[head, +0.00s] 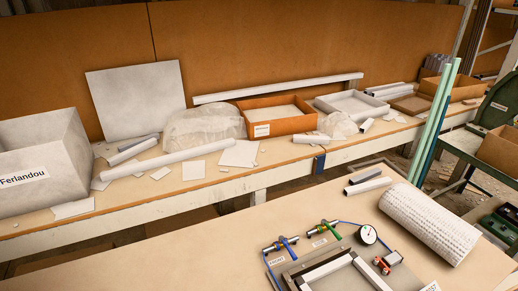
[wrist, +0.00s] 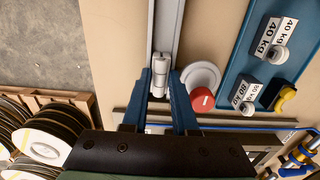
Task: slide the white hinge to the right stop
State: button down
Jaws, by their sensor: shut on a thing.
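In the wrist view, the white hinge (wrist: 160,66) is a small pale cylindrical piece at the end of a grey rail (wrist: 166,22). The rail runs up to the top edge of the picture. My gripper (wrist: 161,78) has its two blue fingers on either side of the hinge and is shut on it. I cannot make out either stop. In the head view, neither my gripper nor the hinge can be made out.
Right of the fingers are a red knob (wrist: 202,99), a pale disc (wrist: 200,76) and a blue plate (wrist: 262,60) with labelled weights. A crate of discs (wrist: 45,140) is lower left.

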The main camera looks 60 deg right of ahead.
jog(key=shift+s+d, duration=0.4)
jog(key=shift+d, duration=0.3)
jog(key=c, duration=0.6)
grip_release()
jog(key=shift+c, duration=1.4)
notch_tip(320, 180, up, 7)
jog(key=p, duration=0.7)
jog(key=shift+r, duration=0.1)
